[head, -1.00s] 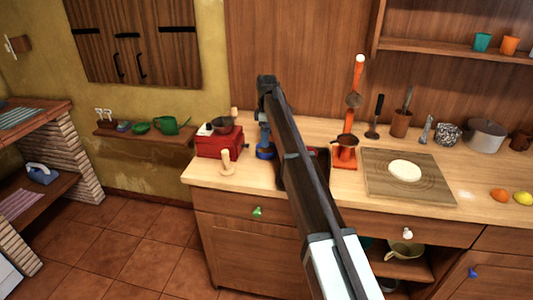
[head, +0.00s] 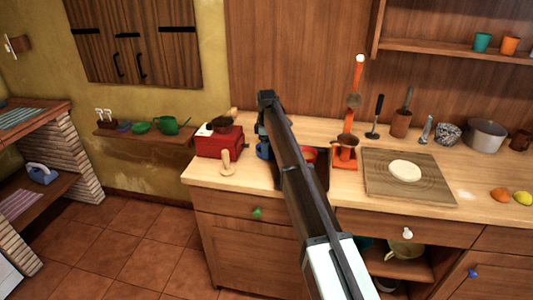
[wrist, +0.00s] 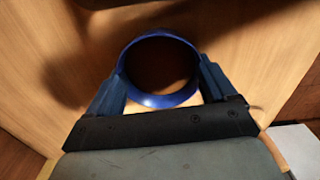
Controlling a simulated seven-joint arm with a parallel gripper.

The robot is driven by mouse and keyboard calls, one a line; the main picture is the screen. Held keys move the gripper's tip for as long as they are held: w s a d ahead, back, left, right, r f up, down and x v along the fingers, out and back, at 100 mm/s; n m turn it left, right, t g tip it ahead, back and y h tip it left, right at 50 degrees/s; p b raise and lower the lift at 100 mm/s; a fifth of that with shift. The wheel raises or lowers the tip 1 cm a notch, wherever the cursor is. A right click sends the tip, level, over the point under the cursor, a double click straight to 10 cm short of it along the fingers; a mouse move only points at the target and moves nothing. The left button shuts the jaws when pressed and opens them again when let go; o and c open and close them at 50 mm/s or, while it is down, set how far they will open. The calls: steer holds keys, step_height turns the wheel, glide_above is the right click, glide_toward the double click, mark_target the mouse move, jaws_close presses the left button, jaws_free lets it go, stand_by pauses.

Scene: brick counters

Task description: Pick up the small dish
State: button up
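A round blue dish (wrist: 134,92) lies between my finger tips in the wrist view; its rim is blue and its inside brown and dark. My gripper (wrist: 162,88) points down with its two blue fingers spread wide, one on each side of the dish. The fingers appear very close to the rim; whether they touch it is not clear. In the head view, the blue dish (head: 263,149) stands on the counter left of the dark sink, below my arm's end, and is partly covered.
A red box (head: 219,144) with a dark pan (head: 221,126) stands just left, with a wooden pestle-like piece (head: 226,163) in front. An orange stand (head: 346,148) and a board (head: 411,178) with dough lie to the right. A wooden wall (head: 300,50) rises behind.

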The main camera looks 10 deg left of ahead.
steer(key=c, duration=0.6)
steer(key=shift+c, duration=0.2)
step_height(320, 180, up, 9)
steer(key=s+d+r+m, duration=0.1)
steer(key=s+d, duration=0.2)
steer(key=d, duration=0.4)
steer(key=s+d+r, duration=0.2)
steer(key=s+d, duration=0.1)
steer(key=d, duration=0.3)
steer(key=s+d+f, duration=0.2)
steer(key=s+d, duration=0.1)
steer(key=s, duration=0.4)
steer(key=shift+w+f, duration=0.2)
steer(key=shift+f, duration=4.45)
